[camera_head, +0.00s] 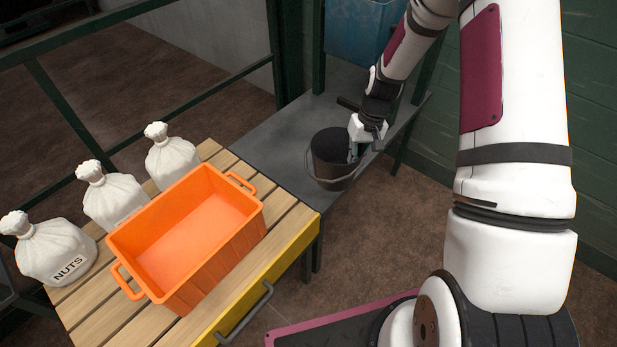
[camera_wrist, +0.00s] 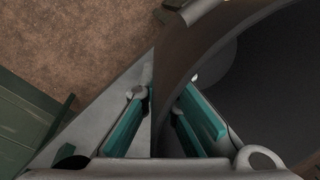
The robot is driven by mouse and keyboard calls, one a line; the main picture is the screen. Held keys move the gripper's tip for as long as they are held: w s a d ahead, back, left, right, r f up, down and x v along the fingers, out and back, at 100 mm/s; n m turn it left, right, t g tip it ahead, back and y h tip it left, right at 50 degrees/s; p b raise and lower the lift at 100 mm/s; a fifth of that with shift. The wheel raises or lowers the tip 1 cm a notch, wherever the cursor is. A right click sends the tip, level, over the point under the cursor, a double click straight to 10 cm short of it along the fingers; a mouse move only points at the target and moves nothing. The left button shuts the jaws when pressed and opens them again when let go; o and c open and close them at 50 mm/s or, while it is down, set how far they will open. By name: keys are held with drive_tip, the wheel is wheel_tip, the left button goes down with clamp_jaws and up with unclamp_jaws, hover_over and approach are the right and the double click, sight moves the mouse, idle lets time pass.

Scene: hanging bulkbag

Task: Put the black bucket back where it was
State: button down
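The black bucket (camera_head: 333,158) is upright, with its wire handle hanging down its side. It overlaps the right front edge of the grey shelf (camera_head: 268,143); I cannot tell whether its base rests there or is slightly raised. My gripper (camera_head: 359,150) points down at the right side of the bucket's rim. In the wrist view, the teal fingers (camera_wrist: 165,105) straddle the bucket wall (camera_wrist: 207,48), one inside and one outside, close together at the tips. They look shut on the wall. The bucket's inside looks dark and empty.
An orange crate (camera_head: 252,222) stands empty on the wooden-slatted table (camera_head: 106,322) at the left. Several white sacks (camera_head: 115,200) stand behind it. A blue container (camera_head: 357,32) is above the back of the shelf, near green posts. The floor right of the shelf is clear.

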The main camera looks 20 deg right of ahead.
drive_tip(key=w+d+f+m+b, duration=0.1)
drive_tip(key=w+d+f+b, duration=0.1)
drive_tip(key=d+f+b, duration=0.9)
drive_tip(key=shift+w+a+f+b, duration=0.25)
drive_tip(key=shift+w+a+b, duration=0.65)
drive_tip(key=shift+w+a, duration=1.1)
drive_tip(key=shift+w+a+f+b, duration=0.25)
drive_tip(key=shift+w+a+b, duration=0.85)
drive_tip(key=shift+a, duration=1.55)
drive_tip(key=shift+w+a+f+b, duration=0.25)
drive_tip(key=shift+w+a+b, duration=0.4)
drive_tip(key=shift+w+a, duration=1.5)
drive_tip(key=shift+s+a+f, duration=0.15)
drive_tip(key=shift+s+a, duration=0.05)
drive_tip(key=shift+s, duration=0.05)
drive_tip(key=c, duration=2)
unclamp_jaws()
drive_tip(key=shift+o, duration=1)
